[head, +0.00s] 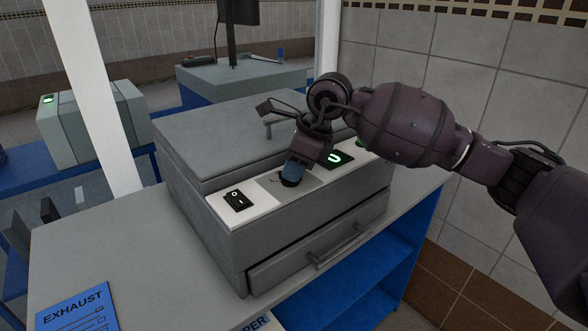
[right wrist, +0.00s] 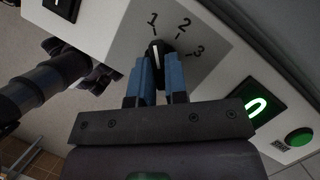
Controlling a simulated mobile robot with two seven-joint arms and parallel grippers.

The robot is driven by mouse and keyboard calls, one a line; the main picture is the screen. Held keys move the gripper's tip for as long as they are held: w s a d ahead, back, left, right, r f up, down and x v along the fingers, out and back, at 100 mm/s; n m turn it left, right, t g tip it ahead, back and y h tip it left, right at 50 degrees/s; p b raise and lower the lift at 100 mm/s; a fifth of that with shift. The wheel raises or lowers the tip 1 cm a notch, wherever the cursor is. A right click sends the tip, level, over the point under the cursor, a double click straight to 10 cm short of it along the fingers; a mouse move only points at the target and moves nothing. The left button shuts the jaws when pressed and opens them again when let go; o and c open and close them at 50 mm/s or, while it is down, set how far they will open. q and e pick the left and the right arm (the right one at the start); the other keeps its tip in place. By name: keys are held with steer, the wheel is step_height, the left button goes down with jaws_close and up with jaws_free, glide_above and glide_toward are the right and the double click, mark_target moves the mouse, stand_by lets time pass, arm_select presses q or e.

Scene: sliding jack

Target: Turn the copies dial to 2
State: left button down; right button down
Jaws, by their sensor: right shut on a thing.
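The copies dial (right wrist: 157,48) is a dark round knob with a white pointer line, set on a pale panel marked 1, 2 and 3. In the right wrist view the pointer is toward the 1 (right wrist: 152,19); the 2 (right wrist: 184,24) lies to its right. My right gripper (head: 293,174) has blue fingers, which are shut on the dial from both sides; they also show in the right wrist view (right wrist: 156,80). In the head view the fingers hide much of the dial.
A black rocker switch (head: 239,201) is left of the dial. A green-lit display (head: 338,159) is to its right, with a green button (right wrist: 300,137) beyond. The grey machine has a lid handle (head: 268,128) behind and a drawer (head: 308,258) below. The table (head: 120,235) is largely clear at left.

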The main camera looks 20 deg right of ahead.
steer(key=m+b, duration=0.1)
steer(key=m+t+b, duration=0.1)
steer(key=m, duration=0.1)
steer(key=shift+s+a+f+m+h+b, duration=0.1)
steer(key=shift+f+m+h+b, duration=0.2)
steer(key=shift+h, duration=0.1)
steer(key=m+t+h+b, duration=0.1)
steer(key=m, duration=0.3)
steer(key=shift+s+a+r, duration=0.1)
steer(key=shift+a, duration=0.05)
steer(key=shift+m, duration=0.4)
steer(key=c, duration=1.1)
jaws_free()
steer(key=shift+c, duration=0.2)
steer(key=shift+r, duration=0.1)
steer(key=shift+r, duration=0.25)
steer(key=v, duration=1)
steer(key=shift+b, duration=0.35)
